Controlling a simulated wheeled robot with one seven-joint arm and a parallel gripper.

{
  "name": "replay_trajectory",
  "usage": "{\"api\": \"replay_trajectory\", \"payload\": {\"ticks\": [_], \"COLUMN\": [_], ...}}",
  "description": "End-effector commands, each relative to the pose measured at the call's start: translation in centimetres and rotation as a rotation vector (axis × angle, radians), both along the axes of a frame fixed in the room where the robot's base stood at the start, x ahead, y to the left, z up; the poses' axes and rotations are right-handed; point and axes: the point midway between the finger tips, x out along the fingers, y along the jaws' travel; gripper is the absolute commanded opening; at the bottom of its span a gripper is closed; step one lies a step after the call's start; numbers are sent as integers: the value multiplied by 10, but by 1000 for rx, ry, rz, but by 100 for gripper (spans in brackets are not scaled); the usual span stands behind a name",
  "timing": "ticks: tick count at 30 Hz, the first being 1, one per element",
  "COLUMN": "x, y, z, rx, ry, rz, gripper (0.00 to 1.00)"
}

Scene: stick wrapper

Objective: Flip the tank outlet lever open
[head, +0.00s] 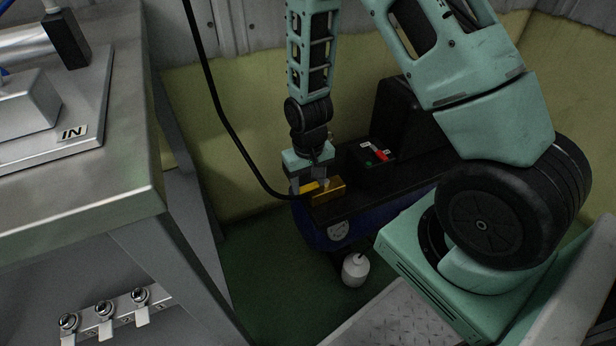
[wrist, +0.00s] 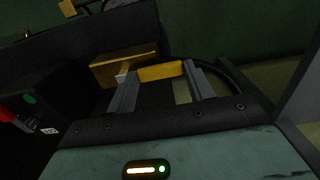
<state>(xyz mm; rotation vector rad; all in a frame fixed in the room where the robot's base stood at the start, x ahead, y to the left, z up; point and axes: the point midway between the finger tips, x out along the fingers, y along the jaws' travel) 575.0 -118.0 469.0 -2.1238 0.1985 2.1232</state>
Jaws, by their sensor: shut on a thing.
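The tank outlet is a brass block (head: 329,192) on the end of the dark-topped blue tank (head: 318,236). A yellow lever (head: 309,187) sticks out from beside the block, toward the left. In the wrist view the lever (wrist: 161,71) spans between my two grey fingers, with the brass block (wrist: 122,66) behind and to the left. My gripper (head: 308,184) points down over the outlet and is shut on the yellow lever, one finger at each end. The lever's joint with the outlet is partly hidden by a finger.
A black hose (head: 225,125) hangs down and runs to the outlet. A metal workbench (head: 130,180) stands to the left. A panel with a red switch (head: 380,154) sits on the tank top.

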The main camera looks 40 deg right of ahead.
Motion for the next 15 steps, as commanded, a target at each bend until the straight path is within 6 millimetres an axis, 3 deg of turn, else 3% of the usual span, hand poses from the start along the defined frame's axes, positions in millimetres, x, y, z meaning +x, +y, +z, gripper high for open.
{"api": "replay_trajectory", "payload": {"ticks": [2, 3, 5, 15], "x": [0, 0, 0, 0], "y": [0, 0, 0, 0], "z": [0, 0, 0, 4], "rx": [0, 0, 0, 0], "ry": [1, 1, 1, 0], "rz": [6, 6, 6, 3], "gripper": [11, 60, 75, 75]}}
